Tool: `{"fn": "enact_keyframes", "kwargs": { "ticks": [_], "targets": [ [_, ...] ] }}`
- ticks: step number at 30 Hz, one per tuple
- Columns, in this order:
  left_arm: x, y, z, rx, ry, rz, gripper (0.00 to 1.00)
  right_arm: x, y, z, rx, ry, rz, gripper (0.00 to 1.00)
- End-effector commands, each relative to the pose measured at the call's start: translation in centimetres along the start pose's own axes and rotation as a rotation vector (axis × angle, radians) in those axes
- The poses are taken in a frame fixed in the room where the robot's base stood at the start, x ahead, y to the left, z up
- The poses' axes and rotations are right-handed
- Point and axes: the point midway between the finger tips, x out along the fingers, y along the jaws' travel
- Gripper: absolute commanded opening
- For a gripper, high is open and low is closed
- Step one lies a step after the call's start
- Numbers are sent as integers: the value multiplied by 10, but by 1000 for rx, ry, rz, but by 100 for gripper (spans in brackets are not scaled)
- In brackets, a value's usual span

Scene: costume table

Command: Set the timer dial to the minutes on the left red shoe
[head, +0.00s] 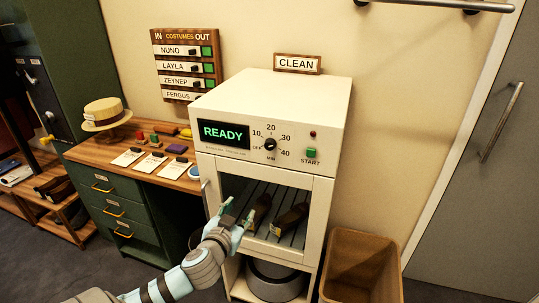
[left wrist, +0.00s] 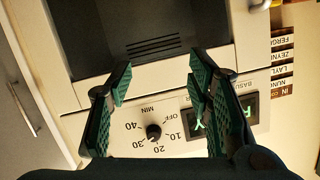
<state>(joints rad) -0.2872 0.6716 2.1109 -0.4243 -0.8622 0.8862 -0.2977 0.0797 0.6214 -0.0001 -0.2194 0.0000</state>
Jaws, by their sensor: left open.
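The timer dial (head: 270,144) is a small black knob on the white cabinet's front panel, ringed by OFF, 10, 20, 30 and 40 marks. It also shows upside down in the left wrist view (left wrist: 154,132); its exact setting is too small to tell. Two dark brownish shoes, a left one (head: 263,203) and a right one (head: 291,219), lie on the rack inside the cabinet. A small pale tag is near them, unreadable; I cannot tell which shoe is red. My left gripper (head: 238,211) is open and empty, in front of the cabinet window, below the dial.
The READY display (head: 223,132) is left of the dial, and the green START button (head: 311,153) is right of it. A wooden desk (head: 100,152) with a straw hat (head: 104,112) and cards stands left. A brown bin (head: 362,265) stands right.

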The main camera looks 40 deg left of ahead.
Motion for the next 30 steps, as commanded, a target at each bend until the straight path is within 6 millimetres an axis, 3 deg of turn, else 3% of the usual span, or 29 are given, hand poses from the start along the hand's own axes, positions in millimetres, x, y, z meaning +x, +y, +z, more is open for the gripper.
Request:
{"fn": "enact_keyframes", "kwargs": {
  "ticks": [1, 3, 6, 11, 18, 21, 27, 30],
  "targets": [
    [-18, 3, -50, -39, 101, 15, 46, -3, 0, 0, 0, 0, 0, 0],
    [-42, 6, -98, -98, 204, 33, 46, -4, 1, 0, 0, 0, 0, 0],
    [-61, 8, -127, -146, 276, 51, 46, 0, 1, 0, 0, -1, 1, 0],
    [-53, 10, -129, -162, 295, 55, 46, 27, 0, 5, -1, -3, 3, 0],
    [-33, 12, -128, -151, 291, 53, 46, 96, -6, 13, -1, -5, 2, 0],
    [-1, 10, -149, -165, 282, 53, 46, 78, -6, 11, 0, -5, 1, 0],
    [52, 12, -166, -158, 282, 55, 46, 74, -6, 11, 0, -6, 0, 0],
    [66, 12, -170, -156, 282, 55, 46, 74, -6, 10, 0, -5, 0, 0]
  ]
}}
